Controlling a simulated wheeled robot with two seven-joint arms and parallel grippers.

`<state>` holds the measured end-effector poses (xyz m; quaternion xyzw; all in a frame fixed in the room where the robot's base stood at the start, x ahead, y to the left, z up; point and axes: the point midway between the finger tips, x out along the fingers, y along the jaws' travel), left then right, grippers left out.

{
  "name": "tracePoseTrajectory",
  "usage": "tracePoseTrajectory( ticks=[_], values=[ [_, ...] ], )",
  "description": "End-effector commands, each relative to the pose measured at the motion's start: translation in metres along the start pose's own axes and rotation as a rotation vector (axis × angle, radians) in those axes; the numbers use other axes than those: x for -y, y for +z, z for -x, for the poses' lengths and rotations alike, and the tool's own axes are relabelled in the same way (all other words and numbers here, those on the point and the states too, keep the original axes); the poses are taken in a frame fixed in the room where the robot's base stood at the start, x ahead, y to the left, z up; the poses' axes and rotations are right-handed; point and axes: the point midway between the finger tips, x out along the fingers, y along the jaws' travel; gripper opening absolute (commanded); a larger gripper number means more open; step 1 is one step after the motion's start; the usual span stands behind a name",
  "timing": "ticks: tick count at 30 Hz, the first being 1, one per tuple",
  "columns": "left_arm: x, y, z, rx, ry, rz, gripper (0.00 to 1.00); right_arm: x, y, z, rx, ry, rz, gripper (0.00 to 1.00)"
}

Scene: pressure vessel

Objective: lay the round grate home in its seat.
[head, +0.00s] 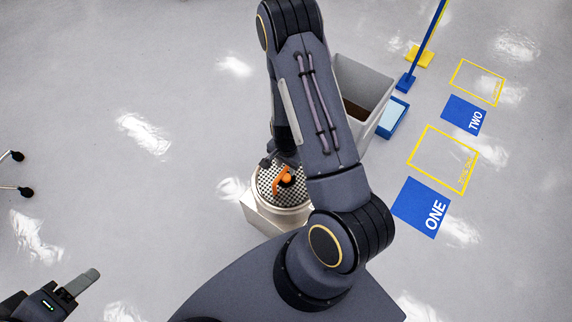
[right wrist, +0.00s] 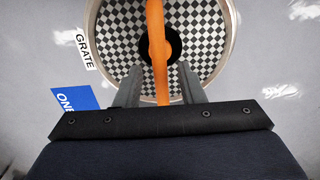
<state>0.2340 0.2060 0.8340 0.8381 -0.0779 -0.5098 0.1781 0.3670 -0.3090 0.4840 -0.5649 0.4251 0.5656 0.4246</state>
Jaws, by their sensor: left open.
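The round grate (head: 268,181) is a black-and-white checkered disc with an orange handle (head: 284,180). It lies inside the pale round rim of a low white stand (head: 262,213). My left gripper (head: 84,283) is open and empty at lower left, away from the stand.
A grey bin (head: 378,82) stands behind my right arm, with a blue tray (head: 393,117) beside it. A blue post (head: 424,50) rises there. Blue floor mats "ONE" (head: 415,200) and "TWO" (head: 460,112) and yellow outlines lie at right. The left floor is mostly clear.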

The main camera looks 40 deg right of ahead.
Motion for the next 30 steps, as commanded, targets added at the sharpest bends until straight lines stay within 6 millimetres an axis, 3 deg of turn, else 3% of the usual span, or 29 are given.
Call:
tracePoseTrajectory(
  ticks=[12,23,26,30],
  values=[
    [-0.009,-0.010,0.020,0.000,0.000,0.000,0.55,0.002,0.000,0.086,-0.002,-0.005,0.001,0.36],
    [-0.013,-0.014,0.027,0.000,0.000,0.000,0.55,0.002,0.003,0.126,0.014,-0.018,0.011,0.36],
    [-0.013,-0.014,0.027,0.000,0.000,0.000,0.55,0.007,0.013,0.149,0.056,-0.070,0.053,0.36],
    [-0.012,-0.014,0.027,0.000,0.000,0.000,0.55,0.011,0.038,0.205,0.132,-0.203,0.189,0.36]
  ],
)
